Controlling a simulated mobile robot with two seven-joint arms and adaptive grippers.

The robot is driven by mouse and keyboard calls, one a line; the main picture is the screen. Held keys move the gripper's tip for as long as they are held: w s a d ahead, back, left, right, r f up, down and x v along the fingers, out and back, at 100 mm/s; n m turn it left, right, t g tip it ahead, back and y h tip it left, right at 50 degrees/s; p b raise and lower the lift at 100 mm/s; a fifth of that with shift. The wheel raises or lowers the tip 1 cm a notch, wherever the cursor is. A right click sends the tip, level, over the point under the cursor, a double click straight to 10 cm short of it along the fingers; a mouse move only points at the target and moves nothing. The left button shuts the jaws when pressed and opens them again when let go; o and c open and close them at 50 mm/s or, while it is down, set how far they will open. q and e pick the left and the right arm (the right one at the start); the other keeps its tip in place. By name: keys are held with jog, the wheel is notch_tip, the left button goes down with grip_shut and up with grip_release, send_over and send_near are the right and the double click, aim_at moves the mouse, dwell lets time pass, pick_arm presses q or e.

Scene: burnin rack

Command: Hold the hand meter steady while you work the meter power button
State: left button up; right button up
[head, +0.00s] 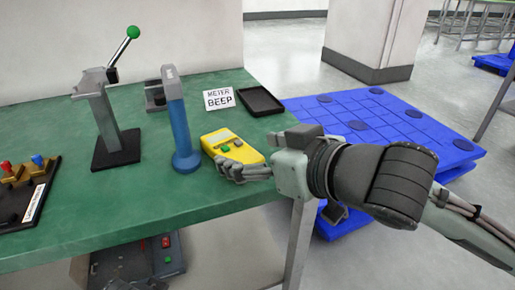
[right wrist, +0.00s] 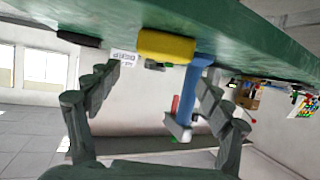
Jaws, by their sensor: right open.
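The yellow hand meter (head: 246,154) lies on the green table near its front right edge, beside a blue upright post (head: 180,130). I cannot tell which control is the power button. My right gripper (head: 236,172) comes in from the right, its fingers at the meter's near side; they hide part of it. In the right wrist view the fingers (right wrist: 158,88) are spread wide, with the meter (right wrist: 167,46) beyond them and nothing gripped. Contact is unclear.
A sign reading "METER BEEP" (head: 219,98) and a black tray (head: 261,101) stand behind the meter. A lever stand with a green knob (head: 133,32) and a switch panel (head: 28,195) are to the left. A blue pallet (head: 365,125) lies beyond the table's right edge.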

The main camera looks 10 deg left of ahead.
aim_at(229, 146)
pick_arm(q)
jog(key=shift+s+r, duration=0.35)
jog(key=shift+r, duration=0.3)
pick_arm(e)
jog(key=x, duration=0.6)
jog(key=shift+w+a, duration=0.2)
jog(key=shift+a, duration=0.1)
jog(key=shift+c, duration=0.4)
jog(key=c, duration=1.3)
pick_arm(q)
jog(key=shift+w+r, duration=0.1)
jog(key=shift+w, duration=0.15)
jog(key=shift+s+f, duration=0.2)
jog(key=shift+s, duration=0.1)
jog(key=shift+c, duration=0.5)
jog(key=shift+w+r, duration=0.1)
jog(key=shift+w, duration=0.05)
jog(key=c, duration=0.7)
jog(key=shift+w, duration=0.1)
grip_shut()
jog(key=shift+r, duration=0.1)
